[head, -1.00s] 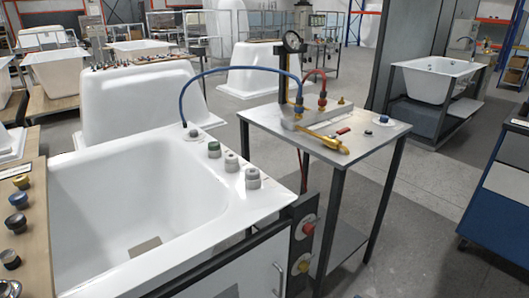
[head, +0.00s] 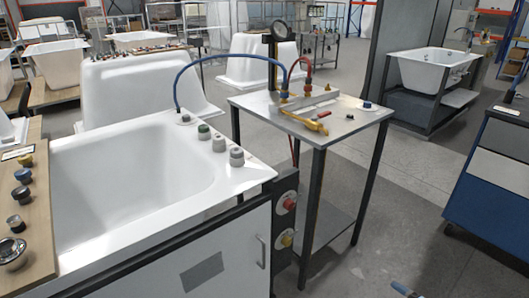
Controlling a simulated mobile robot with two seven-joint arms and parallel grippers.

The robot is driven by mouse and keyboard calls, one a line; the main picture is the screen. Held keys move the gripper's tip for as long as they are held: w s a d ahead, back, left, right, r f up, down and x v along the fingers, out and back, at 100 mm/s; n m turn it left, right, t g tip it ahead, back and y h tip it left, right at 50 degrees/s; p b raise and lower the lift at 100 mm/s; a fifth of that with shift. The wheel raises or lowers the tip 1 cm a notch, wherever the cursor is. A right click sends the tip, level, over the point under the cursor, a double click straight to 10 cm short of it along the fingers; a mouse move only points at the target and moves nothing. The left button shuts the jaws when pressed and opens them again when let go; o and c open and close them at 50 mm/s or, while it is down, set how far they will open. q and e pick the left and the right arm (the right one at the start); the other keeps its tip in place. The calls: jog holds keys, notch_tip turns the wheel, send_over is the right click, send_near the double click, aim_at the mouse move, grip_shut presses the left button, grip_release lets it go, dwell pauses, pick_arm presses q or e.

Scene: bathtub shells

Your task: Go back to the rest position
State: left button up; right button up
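Neither of my grippers shows clearly in the head view. A small blue and grey tip (head: 405,290) pokes in at the bottom edge, and I cannot tell what it belongs to. The white bathtub shell (head: 130,172) stands at the left with several fittings on its rim. The grey metal table (head: 345,128) beside it carries a test rig with a round gauge (head: 279,47) on an upright post and a yellow lever (head: 305,121). A blue hose (head: 215,59) runs from the tub rim to the rig.
A wooden board (head: 36,215) with several knobs lies along the tub's left side. Red and yellow buttons (head: 288,203) sit at the tub stand's right corner. A blue cabinet (head: 485,190) stands at the right. Grey floor between table and cabinet is open.

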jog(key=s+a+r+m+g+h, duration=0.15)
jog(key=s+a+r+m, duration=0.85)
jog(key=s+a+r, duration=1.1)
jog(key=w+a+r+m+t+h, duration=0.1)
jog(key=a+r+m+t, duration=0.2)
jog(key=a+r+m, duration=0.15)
pick_arm(q)
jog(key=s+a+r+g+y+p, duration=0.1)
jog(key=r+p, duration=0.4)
jog(key=p, duration=1.2)
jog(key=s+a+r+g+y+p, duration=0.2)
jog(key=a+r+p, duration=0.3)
jog(key=p, duration=1.1)
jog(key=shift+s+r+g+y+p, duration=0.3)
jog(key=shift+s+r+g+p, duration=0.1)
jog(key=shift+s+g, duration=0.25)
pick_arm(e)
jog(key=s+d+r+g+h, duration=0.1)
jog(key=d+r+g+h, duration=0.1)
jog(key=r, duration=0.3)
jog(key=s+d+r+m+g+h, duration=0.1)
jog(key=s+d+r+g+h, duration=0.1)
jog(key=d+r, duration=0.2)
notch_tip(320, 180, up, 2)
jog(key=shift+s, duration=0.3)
